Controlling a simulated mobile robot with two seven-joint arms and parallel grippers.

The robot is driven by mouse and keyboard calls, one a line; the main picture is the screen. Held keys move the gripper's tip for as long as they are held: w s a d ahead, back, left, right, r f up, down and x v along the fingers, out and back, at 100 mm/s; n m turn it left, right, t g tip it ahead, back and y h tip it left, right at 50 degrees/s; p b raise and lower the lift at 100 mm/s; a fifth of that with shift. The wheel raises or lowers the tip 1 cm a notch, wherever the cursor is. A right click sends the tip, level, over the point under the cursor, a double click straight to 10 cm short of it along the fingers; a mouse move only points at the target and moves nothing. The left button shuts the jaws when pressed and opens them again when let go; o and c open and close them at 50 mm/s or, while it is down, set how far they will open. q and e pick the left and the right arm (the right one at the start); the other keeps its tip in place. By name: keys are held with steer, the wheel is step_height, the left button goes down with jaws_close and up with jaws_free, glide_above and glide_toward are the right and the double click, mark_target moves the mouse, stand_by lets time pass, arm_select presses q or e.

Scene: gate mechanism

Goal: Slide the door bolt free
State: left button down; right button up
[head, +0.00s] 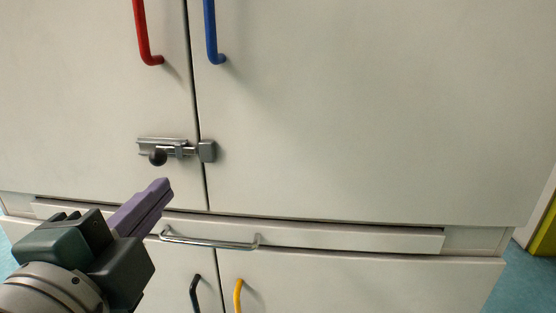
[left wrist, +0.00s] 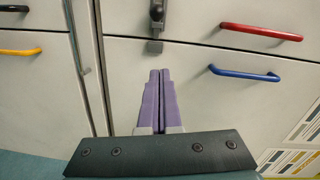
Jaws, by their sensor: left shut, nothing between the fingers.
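The grey metal door bolt (head: 165,145) is mounted on the left door, with a dark round knob (head: 158,157) below its body. Its rod reaches across the door gap to the keeper block (head: 207,151) on the right door. In the left wrist view the bolt (left wrist: 157,14) and keeper (left wrist: 155,46) show at the top, just beyond my fingertips. My left gripper (head: 164,186) has purple fingers pressed together, empty, below the bolt and knob and apart from them. The fingers also show in the left wrist view (left wrist: 160,74). My right gripper is not in view.
A red handle (head: 143,35) is on the left door and a blue handle (head: 211,35) on the right door. Below are a drawer with a chrome handle (head: 210,243), and black (head: 194,293) and yellow (head: 238,296) handles. The door face around the bolt is clear.

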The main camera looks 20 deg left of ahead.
mark_target(164, 163)
arm_select(q)
steer(key=shift+w+a+f+p, duration=0.2)
steer(key=shift+w+a+p, duration=0.3)
steer(key=shift+w+a, duration=0.85)
steer(key=shift+w+a+f+p, duration=0.2)
steer(key=shift+w+a+p, duration=0.25)
steer(key=shift+w+a, duration=0.9)
steer(key=shift+w+a+f+p, duration=0.2)
steer(key=shift+w+a+p, duration=0.45)
steer(key=shift+w, duration=1.25)
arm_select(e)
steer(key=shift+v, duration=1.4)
arm_select(q)
steer(key=shift+a, duration=0.1)
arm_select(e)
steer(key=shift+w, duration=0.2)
arm_select(q)
steer(key=a, duration=0.2)
steer(key=s+a+b, duration=0.1)
steer(key=a, duration=0.1)
steer(key=shift+b, duration=0.3)
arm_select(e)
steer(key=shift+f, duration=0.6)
